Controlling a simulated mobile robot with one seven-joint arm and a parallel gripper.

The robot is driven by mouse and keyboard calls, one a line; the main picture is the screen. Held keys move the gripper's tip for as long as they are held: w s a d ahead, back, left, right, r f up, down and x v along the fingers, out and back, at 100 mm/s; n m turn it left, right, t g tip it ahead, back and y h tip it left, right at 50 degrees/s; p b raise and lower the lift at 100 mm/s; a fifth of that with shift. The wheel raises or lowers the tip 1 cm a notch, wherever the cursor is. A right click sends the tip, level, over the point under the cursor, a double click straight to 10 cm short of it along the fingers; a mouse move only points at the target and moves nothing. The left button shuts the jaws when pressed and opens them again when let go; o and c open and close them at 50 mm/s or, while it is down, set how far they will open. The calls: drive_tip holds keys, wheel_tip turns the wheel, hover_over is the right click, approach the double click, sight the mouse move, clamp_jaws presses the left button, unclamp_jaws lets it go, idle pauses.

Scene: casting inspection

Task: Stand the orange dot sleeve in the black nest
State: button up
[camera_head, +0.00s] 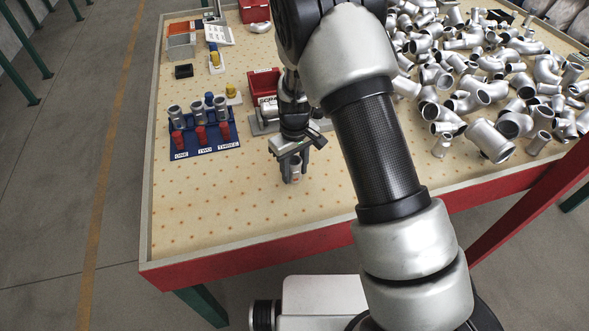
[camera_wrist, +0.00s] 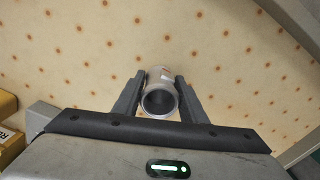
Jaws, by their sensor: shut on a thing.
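My gripper (camera_head: 293,163) is shut on a grey metal sleeve (camera_head: 294,176) over the bare front-middle of the table. In the wrist view the sleeve (camera_wrist: 160,97) sits between both fingers (camera_wrist: 157,100), its open round end facing the camera. A small reddish mark shows low on it in the head view, too small to be sure it is an orange dot. The sleeve looks about upright; I cannot tell whether it touches the table. A small black block (camera_head: 183,71), which may be the black nest, sits at the back left.
A blue rack (camera_head: 205,145) marked ONE, TWO, THREE holds metal sleeves and red pieces at left. A red bin (camera_head: 258,82) stands behind my gripper. Many loose pipe fittings (camera_head: 488,135) cover the right side. The front left of the table is clear.

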drive_tip(key=shift+f, duration=0.2)
drive_tip(key=o, duration=1.4)
drive_tip(key=shift+c, duration=0.2)
drive_tip(key=shift+r, duration=0.15)
